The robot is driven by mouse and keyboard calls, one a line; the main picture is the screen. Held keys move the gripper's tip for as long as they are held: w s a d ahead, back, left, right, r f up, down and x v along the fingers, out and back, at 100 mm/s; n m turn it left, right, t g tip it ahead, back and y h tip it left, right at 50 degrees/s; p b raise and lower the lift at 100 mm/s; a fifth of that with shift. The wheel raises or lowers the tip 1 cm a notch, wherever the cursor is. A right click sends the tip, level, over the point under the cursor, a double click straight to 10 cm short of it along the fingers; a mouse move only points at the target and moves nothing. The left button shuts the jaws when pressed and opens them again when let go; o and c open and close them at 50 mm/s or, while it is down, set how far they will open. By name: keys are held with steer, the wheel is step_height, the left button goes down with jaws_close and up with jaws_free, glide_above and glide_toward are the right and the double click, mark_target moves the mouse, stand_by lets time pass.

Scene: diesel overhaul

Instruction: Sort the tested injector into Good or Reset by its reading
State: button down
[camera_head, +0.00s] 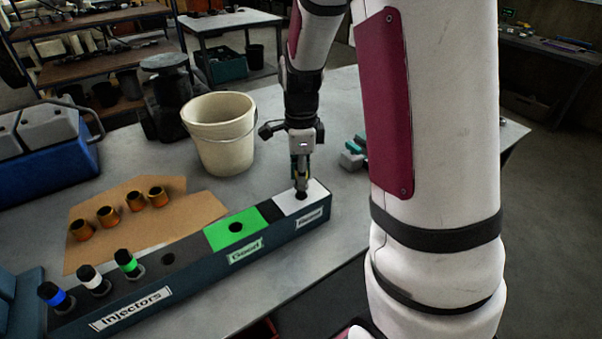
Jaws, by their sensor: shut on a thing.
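A long dark rack (190,285) lies across the table, with a label reading Injectors at its left. Injectors with blue (52,293), white (90,275) and green (127,261) caps stand upright in its left holes. The hole beside them (168,259) is empty. The green Good section (236,230) has an empty hole. My gripper (302,186) points down at the white section (316,197) at the right end, whose label is too small to read surely. It is shut on an injector, mostly hidden by the fingers, at that section's hole. I see no reading.
A cream bucket (222,140) stands behind the rack. Several brass-coloured cups (108,216) stand on brown cardboard (185,216). A blue case (45,155) is at the far left. A small teal and grey object (353,153) lies right of my gripper.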

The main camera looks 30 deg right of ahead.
steer(key=shift+f, duration=0.15)
steer(key=shift+f+b, duration=0.5)
steer(key=shift+f, duration=0.7)
steer(key=c, duration=1)
jaws_free()
steer(key=shift+o, duration=0.2)
steer(key=shift+r+p, duration=2.1)
steer(key=shift+r, duration=1.4)
